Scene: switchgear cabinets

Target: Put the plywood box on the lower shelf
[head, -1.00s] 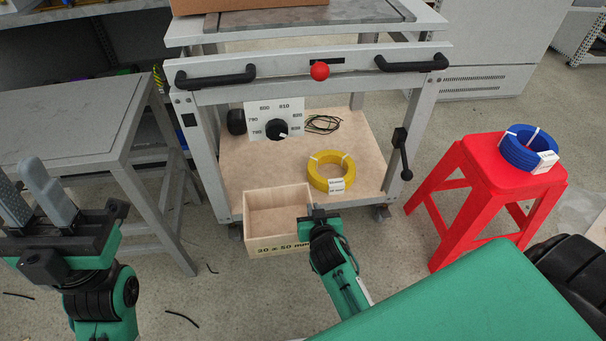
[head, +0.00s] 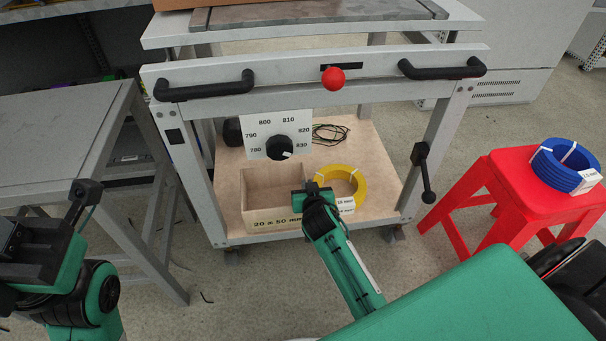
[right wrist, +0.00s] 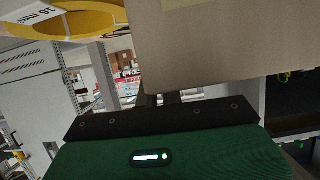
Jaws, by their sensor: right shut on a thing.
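The plywood box (head: 268,221), open-topped and marked "20 x 50 mm", is upright over the front of the trolley's wooden lower shelf (head: 383,140). I cannot tell whether its bottom touches the shelf. My right gripper (head: 311,194) is shut on the box's right side. In the right wrist view the box wall (right wrist: 225,50) fills the upper right, directly beyond the jaws (right wrist: 160,98).
A yellow cable coil (head: 346,182) lies on the shelf just right of the box. Behind are a dial panel (head: 275,136) and thin dark wires (head: 330,133). The trolley's upper rail (head: 300,75) overhangs. A red stool (head: 520,190) with a blue coil (head: 563,165) stands right.

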